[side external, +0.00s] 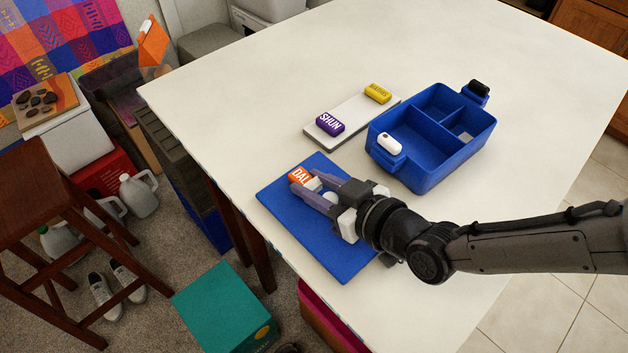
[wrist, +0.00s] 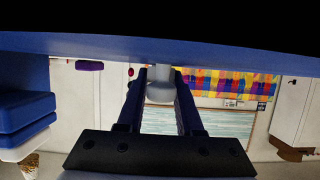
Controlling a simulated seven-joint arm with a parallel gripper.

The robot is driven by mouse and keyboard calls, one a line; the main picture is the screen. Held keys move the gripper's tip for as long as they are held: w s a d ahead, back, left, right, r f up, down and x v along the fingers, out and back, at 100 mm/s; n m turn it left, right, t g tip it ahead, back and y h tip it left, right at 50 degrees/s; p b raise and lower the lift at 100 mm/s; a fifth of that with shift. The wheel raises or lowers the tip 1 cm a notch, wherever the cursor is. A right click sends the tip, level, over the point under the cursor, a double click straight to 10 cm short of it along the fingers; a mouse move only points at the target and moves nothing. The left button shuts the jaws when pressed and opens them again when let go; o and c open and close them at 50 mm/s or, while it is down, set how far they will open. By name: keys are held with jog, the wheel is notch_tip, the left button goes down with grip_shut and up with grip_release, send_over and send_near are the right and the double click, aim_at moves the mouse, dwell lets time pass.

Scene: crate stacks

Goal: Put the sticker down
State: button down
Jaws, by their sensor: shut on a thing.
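My gripper (side external: 307,181) is low over the blue board (side external: 298,228) near the table's front-left edge. Its two purple fingers are shut on a small whitish piece (side external: 313,184), which also shows between the fingertips in the wrist view (wrist: 161,88). An orange block with white letters "DAL" (side external: 299,174) is at the fingertips, over the board's far-left part. I cannot tell whether it is joined to the whitish piece, or whether it touches the board. The fingers hide part of both. No separate flat sticker can be made out.
A grey board (side external: 340,136) behind carries a purple "SHUN" block (side external: 330,124) and a yellow lettered block (side external: 378,93). The white table (side external: 270,90) is clear at the back left.

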jog(key=shift+d+f, duration=0.15)
jog(key=shift+f, duration=0.55)
jog(key=c, duration=0.6)
grip_release()
jog(key=shift+o, duration=0.2)
jog(key=shift+r, duration=0.15)
jog(key=v, duration=0.3)
jog(key=r+v, duration=0.1)
jog(key=v, duration=0.6)
jog(key=shift+s+r, duration=0.1)
jog(key=shift+r, duration=0.2)
jog(key=shift+v, duration=0.85)
